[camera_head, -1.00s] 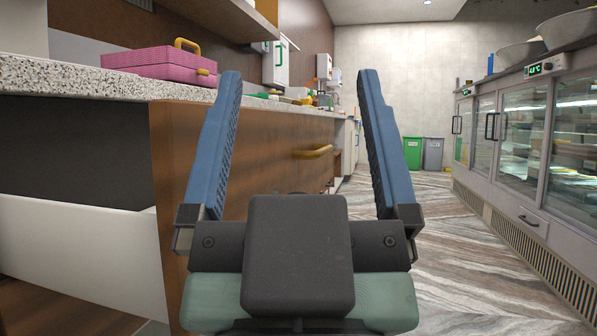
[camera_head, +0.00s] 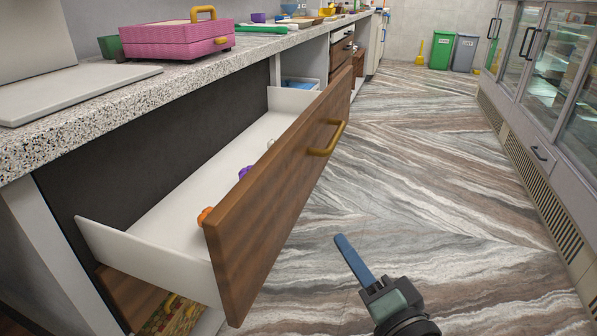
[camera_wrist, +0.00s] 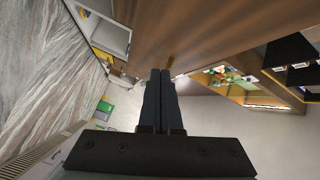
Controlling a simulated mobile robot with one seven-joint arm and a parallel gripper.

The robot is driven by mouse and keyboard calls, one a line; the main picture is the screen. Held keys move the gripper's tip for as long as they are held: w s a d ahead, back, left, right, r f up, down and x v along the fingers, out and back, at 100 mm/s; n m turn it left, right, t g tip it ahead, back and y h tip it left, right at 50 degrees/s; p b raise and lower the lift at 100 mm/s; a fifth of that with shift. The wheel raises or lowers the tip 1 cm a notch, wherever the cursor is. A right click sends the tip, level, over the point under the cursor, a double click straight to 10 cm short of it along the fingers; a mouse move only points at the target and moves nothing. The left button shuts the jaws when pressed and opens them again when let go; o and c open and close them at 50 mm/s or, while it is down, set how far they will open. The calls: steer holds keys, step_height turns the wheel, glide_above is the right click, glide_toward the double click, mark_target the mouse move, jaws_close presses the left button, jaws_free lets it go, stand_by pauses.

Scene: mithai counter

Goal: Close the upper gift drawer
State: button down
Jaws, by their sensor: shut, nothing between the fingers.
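The upper gift drawer is pulled out from under the counter. Its brown wooden front (camera_head: 275,195) carries a brass bar handle (camera_head: 327,138), and its white inside (camera_head: 185,205) is visible. Small orange (camera_head: 204,215) and purple (camera_head: 245,172) items lie near the front panel. My gripper (camera_head: 340,238) has blue fingers pressed together and is empty. It appears in front of the drawer, to the right of its front panel, and looks apart from it. In the wrist view the shut fingers (camera_wrist: 160,74) point toward a brown wooden surface (camera_wrist: 165,30).
The speckled counter top (camera_head: 150,85) holds a pink case (camera_head: 178,38) and a grey slab (camera_head: 75,92). A patterned surface (camera_head: 172,316) shows below the drawer. Glass-door fridges (camera_head: 545,70) line the right. The marbled floor (camera_head: 430,170) between is clear; green (camera_head: 440,50) and grey bins stand behind.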

steer(key=s+d+m+y+p, duration=0.1)
steer(key=s+m+p, duration=0.2)
steer(key=p, duration=0.1)
steer(key=b, duration=0.3)
glide_toward(288, 206)
steer(key=w+d, duration=0.2)
steer(key=w, duration=0.2)
steer(key=a, duration=0.1)
steer(key=w+a, duration=0.1)
steer(key=a, duration=0.1)
steer(key=shift+a+r+g+y+b, duration=0.1)
steer(key=shift+a+g+y+b, duration=0.1)
steer(key=shift+g+y+b, duration=0.15)
steer(key=shift+w+a+r, duration=0.1)
steer(key=shift+w+a, duration=0.1)
steer(key=shift+a, duration=0.25)
